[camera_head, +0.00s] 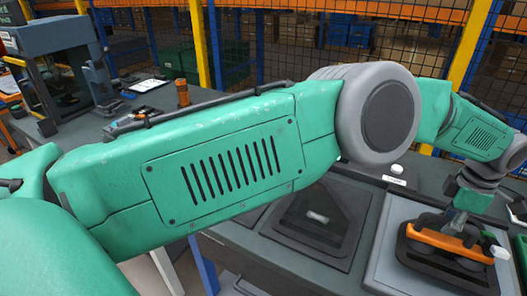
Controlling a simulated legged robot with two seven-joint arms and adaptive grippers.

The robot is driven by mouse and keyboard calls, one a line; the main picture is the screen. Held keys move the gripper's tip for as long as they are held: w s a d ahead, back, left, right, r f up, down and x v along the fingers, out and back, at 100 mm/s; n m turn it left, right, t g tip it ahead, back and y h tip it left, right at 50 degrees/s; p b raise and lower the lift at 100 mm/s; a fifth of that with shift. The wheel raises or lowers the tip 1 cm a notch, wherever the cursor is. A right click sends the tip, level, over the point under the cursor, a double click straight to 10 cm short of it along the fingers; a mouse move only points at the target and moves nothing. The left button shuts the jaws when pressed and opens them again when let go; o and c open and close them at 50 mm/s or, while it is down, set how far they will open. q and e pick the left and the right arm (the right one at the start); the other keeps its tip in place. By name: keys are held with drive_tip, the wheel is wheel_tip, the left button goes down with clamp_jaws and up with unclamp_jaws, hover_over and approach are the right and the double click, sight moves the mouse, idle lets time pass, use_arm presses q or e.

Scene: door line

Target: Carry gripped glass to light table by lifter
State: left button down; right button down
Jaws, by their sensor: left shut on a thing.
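My left arm reaches across the view from the left, and its gripper (460,217) is at the right, pointing down. It is shut on the orange handle of the lifter (449,243). The lifter has a dark base under the handle and sits over a pale, framed flat panel (385,262). The panel may be the light table, but I cannot tell for sure. The glass cannot be made out clearly, and I cannot tell whether the lifter base touches the panel. My right gripper is not in view.
A dark recessed square (318,218) lies left of the panel. A small white-topped thing (396,171) stands behind. A bench machine (55,65) and an orange-brown cylinder (182,93) stand at the back left. A mesh fence with yellow posts (200,45) closes off the back.

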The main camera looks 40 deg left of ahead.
use_arm(q)
drive_tip(key=shift+w+a, duration=0.1)
drive_tip(key=shift+a, duration=0.15)
drive_tip(key=shift+d+f, duration=0.1)
drive_tip(key=shift+f, duration=0.1)
drive_tip(key=c, duration=1.6)
unclamp_jaws()
drive_tip(key=shift+o, duration=0.2)
